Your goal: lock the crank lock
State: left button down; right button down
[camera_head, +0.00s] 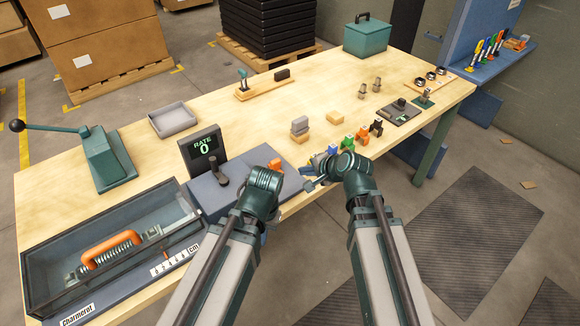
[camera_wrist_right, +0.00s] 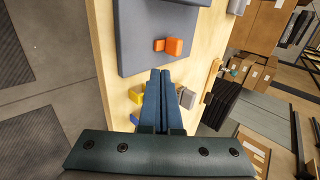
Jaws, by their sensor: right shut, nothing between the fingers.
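The orange block (camera_head: 276,165), which looks like the crank lock, sits on the right part of the blue-grey base (camera_head: 215,195) in the head view. A dark crank lever (camera_head: 222,172) stands on that base. The orange block (camera_wrist_right: 174,46) shows fully in the right wrist view, with a darker orange piece at its left. My right gripper (camera_head: 311,186) is shut and empty, to the right of the block and apart from it; its fingers (camera_wrist_right: 160,74) point toward the block's side. My left wrist (camera_head: 262,182) is close to the base; its fingers are hidden.
A "RATE 0" display (camera_head: 203,147) stands behind the base. A glass-sided box (camera_head: 100,250) with a spring and orange handle is at the left. Several small coloured blocks (camera_head: 348,143) lie beyond my right gripper.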

aim_at(275, 160)
jog(key=b+x, duration=0.6)
jog(key=x, duration=0.3)
jog(key=shift+w+f+b, duration=0.15)
jog(key=shift+f+b, duration=0.15)
jog(key=shift+f, duration=0.05)
jog(key=w+a, duration=0.2)
jog(key=shift+w+r, duration=0.1)
jog(key=shift+w, duration=0.2)
jog(key=shift+w+a, duration=0.4)
jog(key=w+a, duration=0.1)
jog(key=w, duration=0.1)
jog(key=w+a, duration=0.1)
jog(key=shift+w+a, duration=0.3)
jog(key=shift+w, duration=0.1)
